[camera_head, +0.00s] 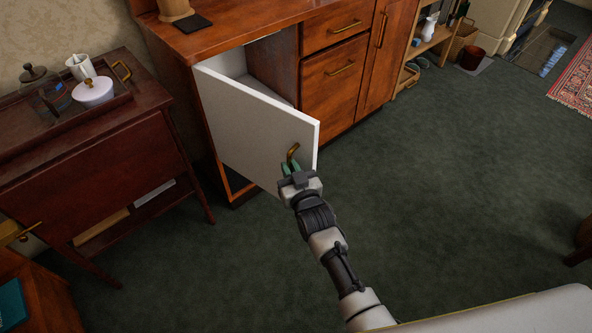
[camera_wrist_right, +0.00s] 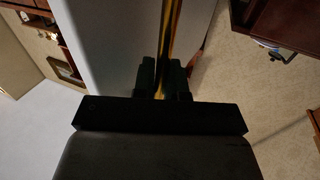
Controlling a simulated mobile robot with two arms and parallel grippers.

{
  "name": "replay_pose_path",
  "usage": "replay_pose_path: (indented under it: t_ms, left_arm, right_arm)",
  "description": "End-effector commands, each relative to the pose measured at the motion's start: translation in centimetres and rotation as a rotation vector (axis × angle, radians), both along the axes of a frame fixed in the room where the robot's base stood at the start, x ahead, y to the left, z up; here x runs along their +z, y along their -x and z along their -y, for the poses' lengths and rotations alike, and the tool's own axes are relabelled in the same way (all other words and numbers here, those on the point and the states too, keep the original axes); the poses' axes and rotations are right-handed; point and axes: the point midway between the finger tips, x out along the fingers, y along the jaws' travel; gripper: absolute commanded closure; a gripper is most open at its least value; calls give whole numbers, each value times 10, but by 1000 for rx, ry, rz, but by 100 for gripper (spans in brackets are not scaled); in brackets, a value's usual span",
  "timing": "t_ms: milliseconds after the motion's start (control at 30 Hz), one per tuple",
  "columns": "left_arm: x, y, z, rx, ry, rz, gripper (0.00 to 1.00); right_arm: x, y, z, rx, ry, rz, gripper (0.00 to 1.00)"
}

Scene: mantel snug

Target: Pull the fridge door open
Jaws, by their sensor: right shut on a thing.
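The fridge door (camera_head: 252,122) is a white panel in the wooden cabinet, standing well open in the head view. Its pale interior shows behind it. A brass handle (camera_head: 292,152) sits near the door's free edge. My right gripper (camera_head: 291,169) is at this handle, with its fingers on either side of it. In the right wrist view the brass handle (camera_wrist_right: 168,45) runs between the fingers of my right gripper (camera_wrist_right: 163,82), and they are shut on it. My left gripper is not in view.
A dark wooden side table (camera_head: 95,160) with a tray of pots stands close to the left of the door. Drawers (camera_head: 335,75) with brass handles are to the right. Green carpet (camera_head: 430,170) is clear in front and to the right.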

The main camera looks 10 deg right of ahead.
Motion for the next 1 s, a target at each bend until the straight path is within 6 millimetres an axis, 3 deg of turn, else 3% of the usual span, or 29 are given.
replay_pose_path:
  t_ms: [400, 433, 600, 867, 1000]
  left_arm:
    - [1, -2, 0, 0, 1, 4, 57]
    - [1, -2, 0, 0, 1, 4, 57]
    - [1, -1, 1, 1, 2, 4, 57]
    - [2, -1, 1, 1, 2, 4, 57]
    - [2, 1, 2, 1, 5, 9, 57]
  right_arm:
    - [5, -2, -5, 5, 2, 13, 100]
    - [5, -2, -5, 5, 2, 13, 86]
    - [4, -2, -4, 3, 1, 9, 64]
    - [2, 0, -2, 1, 0, 5, 64]
    - [2, 13, 1, 1, 0, 3, 64]
